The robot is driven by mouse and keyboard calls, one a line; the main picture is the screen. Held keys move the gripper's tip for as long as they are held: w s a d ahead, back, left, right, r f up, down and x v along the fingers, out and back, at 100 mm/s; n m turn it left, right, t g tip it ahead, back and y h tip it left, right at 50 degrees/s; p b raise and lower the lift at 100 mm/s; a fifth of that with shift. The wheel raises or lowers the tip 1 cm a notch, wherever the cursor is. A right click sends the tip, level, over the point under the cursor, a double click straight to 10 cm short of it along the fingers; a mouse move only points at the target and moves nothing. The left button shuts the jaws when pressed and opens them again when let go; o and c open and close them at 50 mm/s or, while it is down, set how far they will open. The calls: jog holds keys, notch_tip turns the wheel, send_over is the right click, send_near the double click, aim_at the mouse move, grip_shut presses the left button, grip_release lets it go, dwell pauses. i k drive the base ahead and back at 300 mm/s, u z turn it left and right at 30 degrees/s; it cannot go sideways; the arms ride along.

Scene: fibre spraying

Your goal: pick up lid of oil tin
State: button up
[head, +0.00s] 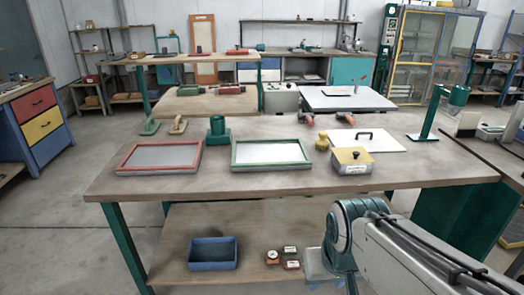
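A square tin with a yellow top (352,156) and a pale body stands near the front right of the workbench. It is the one tin-like thing with a lid that I can make out, and its label is too small to read. The yellow top, with a small dark knob, sits on the body. My arm reaches in from the lower right, in front of the bench and below the tin.
The wooden workbench (440,167) also holds a red-framed screen (160,156), a green-framed screen (270,153), a white board with a handle (385,141), a small yellow object (322,141) and a green stand (430,120). A blue bin (213,254) sits on the lower shelf.

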aim_at(345, 155)
jog(key=z, duration=0.65)
jog(key=i, duration=1.65)
jog(key=u, duration=0.05)
